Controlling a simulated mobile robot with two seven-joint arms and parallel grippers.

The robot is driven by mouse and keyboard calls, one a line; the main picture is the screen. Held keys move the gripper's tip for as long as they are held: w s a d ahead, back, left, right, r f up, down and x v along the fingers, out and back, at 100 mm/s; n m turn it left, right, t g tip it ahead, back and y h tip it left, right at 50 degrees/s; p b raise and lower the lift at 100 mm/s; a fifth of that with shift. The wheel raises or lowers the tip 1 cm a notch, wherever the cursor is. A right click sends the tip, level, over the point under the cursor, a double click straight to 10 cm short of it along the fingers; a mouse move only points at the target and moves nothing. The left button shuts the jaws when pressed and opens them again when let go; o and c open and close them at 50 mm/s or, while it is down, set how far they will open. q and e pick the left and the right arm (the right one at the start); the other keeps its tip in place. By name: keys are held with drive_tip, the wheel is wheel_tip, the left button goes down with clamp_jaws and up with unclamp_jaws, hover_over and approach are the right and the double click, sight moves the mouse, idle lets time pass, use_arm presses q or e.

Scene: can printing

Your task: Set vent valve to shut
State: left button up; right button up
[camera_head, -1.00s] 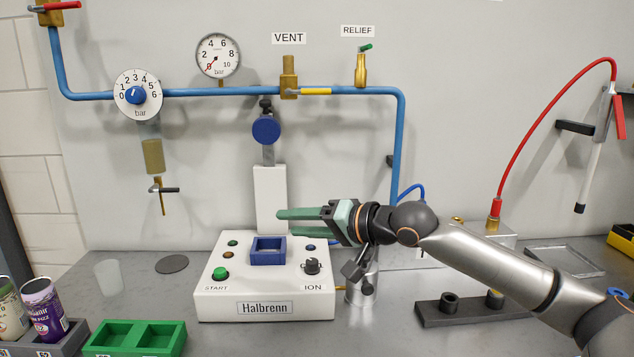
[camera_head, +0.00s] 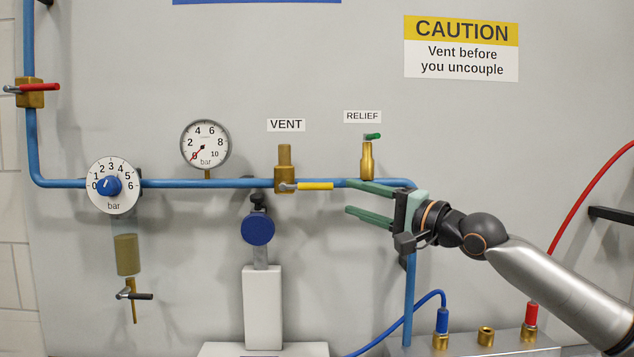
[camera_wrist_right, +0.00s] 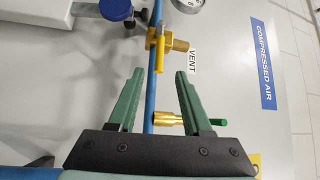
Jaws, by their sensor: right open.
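The vent valve (camera_head: 285,176) is a brass body on the blue pipe under the VENT label (camera_head: 286,125). Its yellow handle (camera_head: 315,186) points right, in line with the pipe. In the right wrist view the valve (camera_wrist_right: 170,42) and its yellow handle (camera_wrist_right: 160,55) lie beyond the fingertips. My right gripper (camera_head: 347,197) is open and empty, to the right of the handle and apart from it. It also shows in the right wrist view (camera_wrist_right: 160,72), its two green fingers either side of the blue pipe. My left gripper is not in view.
The brass relief valve (camera_head: 367,160) with a green lever stands just above my right gripper. A pressure gauge (camera_head: 205,145), a bar dial (camera_head: 113,185) and a red-handled valve (camera_head: 30,92) are to the left.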

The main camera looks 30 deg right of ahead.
sight(320, 186)
drive_tip(key=p+x, duration=0.4)
drive_tip(key=x, duration=0.5)
drive_tip(key=shift+w+a+r, duration=0.1)
drive_tip(key=shift+w+r, duration=0.05)
drive_tip(key=shift+w, duration=0.15)
drive_tip(key=shift+w+a, duration=0.1)
drive_tip(key=shift+w, duration=0.45)
clamp_jaws()
idle(0.5)
